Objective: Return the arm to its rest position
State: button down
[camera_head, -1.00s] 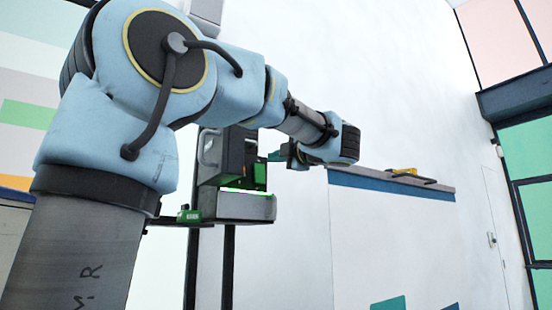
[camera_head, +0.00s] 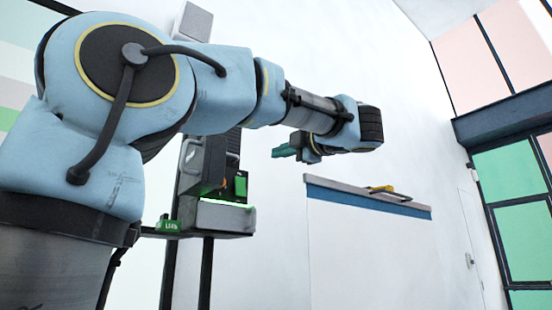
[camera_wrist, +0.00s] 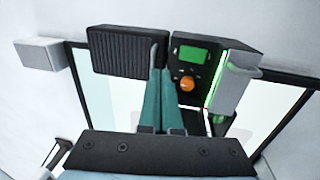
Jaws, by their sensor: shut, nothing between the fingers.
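My arm (camera_head: 130,100) reaches from the left across the upper middle of the head view, its wrist bent at the right end. My gripper (camera_head: 283,151) points left toward the wall-side device, with open air between them in the head view. In the wrist view my gripper (camera_wrist: 158,80) shows as two teal fingers side by side, shut with nothing held. The base of my arm is cut off by the lower left edge.
A dark control device (camera_head: 212,180) with a green screen and orange knob (camera_wrist: 187,84) stands on black posts. A white box (camera_wrist: 40,54) is on the wall. A window frame (camera_head: 500,110) is at right.

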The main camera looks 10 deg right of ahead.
dwell(0.5)
jog(key=w+d+f+m+t+h, duration=0.4)
jog(key=w+f+m+h, duration=0.5)
jog(key=w+f+m, duration=0.3)
jog(key=w+a+f+m+g+h, duration=0.2)
jog(key=f+m+g, duration=0.25)
jog(key=f, duration=0.65)
jog(key=w+a+f+m+g+h, duration=0.25)
jog(key=f+m, duration=0.25)
jog(key=f, duration=0.7)
jog(key=s+a+f+m+g+y, duration=0.1)
jog(key=s+a+f+g, duration=0.35)
jog(key=f, duration=0.55)
jog(key=s+a+f+m+g+y, duration=0.1)
jog(key=s+a+f+g+y, duration=0.15)
jog(key=s+a+f, duration=0.5)
jog(key=s+a+f+g+y, duration=0.1)
jog(key=s+a+f+g, duration=0.5)
jog(key=s+f, duration=0.5)
jog(key=shift+s+a+m, duration=0.3)
jog(key=shift+a+m, duration=0.15)
jog(key=shift+a, duration=0.55)
